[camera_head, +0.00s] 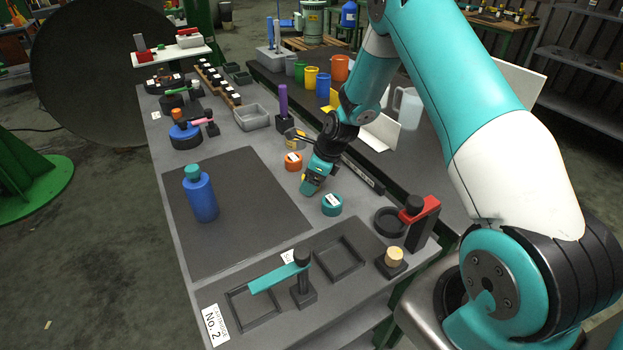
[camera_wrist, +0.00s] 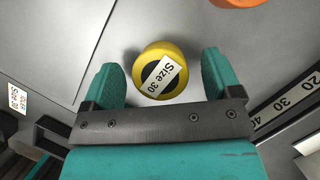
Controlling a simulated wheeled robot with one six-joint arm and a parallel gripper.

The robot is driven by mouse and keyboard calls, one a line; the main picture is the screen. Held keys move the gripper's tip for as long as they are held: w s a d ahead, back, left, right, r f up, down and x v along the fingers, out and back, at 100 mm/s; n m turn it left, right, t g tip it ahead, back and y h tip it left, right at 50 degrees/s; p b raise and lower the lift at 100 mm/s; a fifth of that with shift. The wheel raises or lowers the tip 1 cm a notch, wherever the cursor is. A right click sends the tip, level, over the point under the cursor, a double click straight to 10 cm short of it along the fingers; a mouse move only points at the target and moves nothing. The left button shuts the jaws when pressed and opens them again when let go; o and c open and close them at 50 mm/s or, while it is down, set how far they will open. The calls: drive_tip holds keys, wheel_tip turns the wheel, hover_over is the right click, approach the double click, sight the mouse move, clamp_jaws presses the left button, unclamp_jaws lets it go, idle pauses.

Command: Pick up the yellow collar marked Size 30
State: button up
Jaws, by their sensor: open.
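The yellow collar (camera_wrist: 149,52) is a short round piece with a black top and a white label reading Size 30. In the wrist view it lies between the tips of my gripper's two teal fingers (camera_wrist: 161,64), with a gap on each side. My gripper is open and holds nothing. In the head view my gripper (camera_head: 312,186) points down close to the grey table, between an orange collar (camera_head: 293,161) and a teal collar (camera_head: 331,204). There my gripper mostly or wholly hides the yellow collar; a small yellow patch beside it is too small to tell.
A blue bottle (camera_head: 201,197) stands on the dark mat (camera_head: 245,215) to the left. A black ruled bar (camera_head: 363,174) lies right of my gripper. A red-armed stand (camera_head: 419,215) and a teal-armed stand (camera_head: 302,287) are at the table's near end.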

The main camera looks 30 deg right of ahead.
drive_tip(key=shift+f, duration=0.3)
drive_tip(key=shift+w+r, duration=0.1)
drive_tip(key=c, duration=1.3)
drive_tip(key=shift+o, duration=0.2)
